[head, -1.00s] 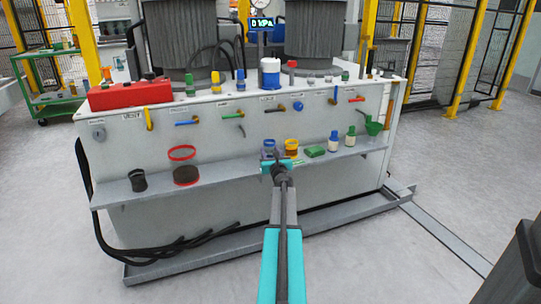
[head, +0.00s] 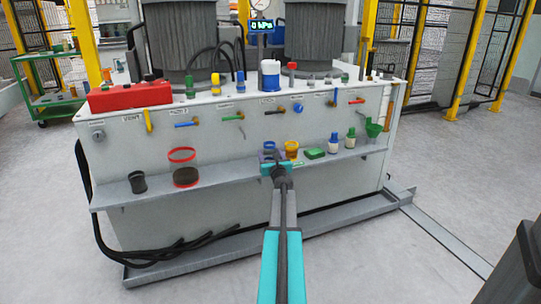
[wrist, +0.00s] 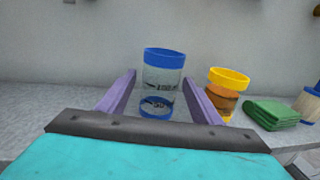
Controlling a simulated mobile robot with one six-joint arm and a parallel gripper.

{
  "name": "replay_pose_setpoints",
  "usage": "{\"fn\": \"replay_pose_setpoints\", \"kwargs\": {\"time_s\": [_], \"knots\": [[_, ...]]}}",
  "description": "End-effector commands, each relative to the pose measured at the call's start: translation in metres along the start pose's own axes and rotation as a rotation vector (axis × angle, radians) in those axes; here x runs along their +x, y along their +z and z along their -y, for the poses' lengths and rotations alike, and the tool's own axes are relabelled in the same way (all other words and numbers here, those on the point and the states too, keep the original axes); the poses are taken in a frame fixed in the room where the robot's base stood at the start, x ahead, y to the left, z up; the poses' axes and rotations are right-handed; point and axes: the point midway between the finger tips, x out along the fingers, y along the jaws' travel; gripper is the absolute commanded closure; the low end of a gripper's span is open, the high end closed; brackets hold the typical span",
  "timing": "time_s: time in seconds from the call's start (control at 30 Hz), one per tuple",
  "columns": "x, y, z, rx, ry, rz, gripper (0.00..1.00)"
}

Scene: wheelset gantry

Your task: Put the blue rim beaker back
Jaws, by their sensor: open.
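The blue rim beaker (wrist: 163,78) is clear, with a blue band at its top and a smaller blue ring showing low on it. It stands upright on the grey shelf (head: 222,173) on the front of the cabinet. It also shows in the head view (head: 269,146), partly hidden behind my gripper (head: 275,166). In the wrist view my gripper (wrist: 158,78) is open, with one purple finger to each side of the beaker. I cannot tell whether either finger touches it. The beaker's foot is partly hidden by the gripper body.
Close right of the beaker stands a yellow-rimmed beaker (wrist: 226,92), then a green folded cloth (wrist: 271,115) and small bottles (head: 334,142). A red-rimmed beaker (head: 185,177) and a dark cup (head: 137,182) stand left. Valve handles line the cabinet face above.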

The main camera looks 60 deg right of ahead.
Motion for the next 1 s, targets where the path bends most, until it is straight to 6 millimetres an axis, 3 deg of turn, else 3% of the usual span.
{"fn": "replay_pose_setpoints", "kwargs": {"time_s": [0.27, 1.0], "knots": [[-0.013, 0.002, 0.000, 0.000, -0.001, -0.001, 0.40], [-0.082, 0.003, 0.000, 0.000, -0.001, -0.001, 0.40]]}}
